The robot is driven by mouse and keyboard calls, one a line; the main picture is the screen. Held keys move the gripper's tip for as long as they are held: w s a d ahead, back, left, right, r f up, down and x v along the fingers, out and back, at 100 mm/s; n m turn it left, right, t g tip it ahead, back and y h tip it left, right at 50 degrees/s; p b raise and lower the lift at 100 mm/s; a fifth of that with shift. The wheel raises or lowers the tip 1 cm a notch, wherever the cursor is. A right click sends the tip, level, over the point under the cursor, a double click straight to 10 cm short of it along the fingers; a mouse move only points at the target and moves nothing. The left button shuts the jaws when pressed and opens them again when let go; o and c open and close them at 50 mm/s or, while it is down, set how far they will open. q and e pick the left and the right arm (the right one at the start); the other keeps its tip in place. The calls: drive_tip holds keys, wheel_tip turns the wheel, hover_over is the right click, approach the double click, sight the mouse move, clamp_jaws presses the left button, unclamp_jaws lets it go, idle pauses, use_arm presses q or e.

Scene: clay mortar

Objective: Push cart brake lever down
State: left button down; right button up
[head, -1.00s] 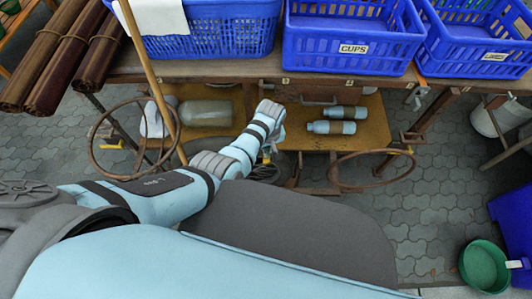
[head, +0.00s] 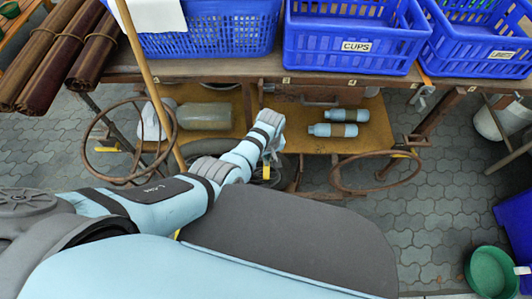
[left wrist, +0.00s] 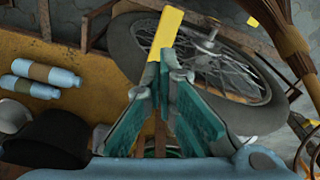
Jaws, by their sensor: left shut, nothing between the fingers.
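The cart (head: 250,68) is a worn wooden table frame with a lower wooden shelf and spoked wheels. In the left wrist view, a yellow lever (left wrist: 165,33) stands just beyond my fingertips, in front of a dark-tyred spoked wheel (left wrist: 220,65). My left gripper (left wrist: 160,80) has teal finger pads and is shut with nothing between them. Its tips are at the lever's near end; I cannot tell whether they touch. In the head view, my left gripper (head: 268,158) points down by the shelf's front edge, with a yellow bit (head: 266,172) at its tip. My right gripper is not in view.
Blue crates (head: 350,38) stand on the cart top. Grey-blue bottles (head: 333,130) and a grey cylinder (head: 206,116) lie on the lower shelf. Rusty rings (head: 375,187) flank the gripper. A wooden pole (head: 150,85) leans at left.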

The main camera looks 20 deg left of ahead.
use_arm(q)
drive_tip(key=s+p, duration=0.1)
drive_tip(key=p, duration=0.1)
drive_tip(key=s+d+r+p, duration=0.1)
drive_tip(key=shift+s+d+r+p, duration=0.15)
drive_tip(key=shift+d+r+p, duration=0.15)
drive_tip(key=shift+p, duration=0.1)
drive_tip(key=shift+s+f, duration=0.1)
drive_tip(key=shift+f, duration=0.2)
drive_tip(key=shift+f+b, duration=0.1)
drive_tip(key=shift+b, duration=0.25)
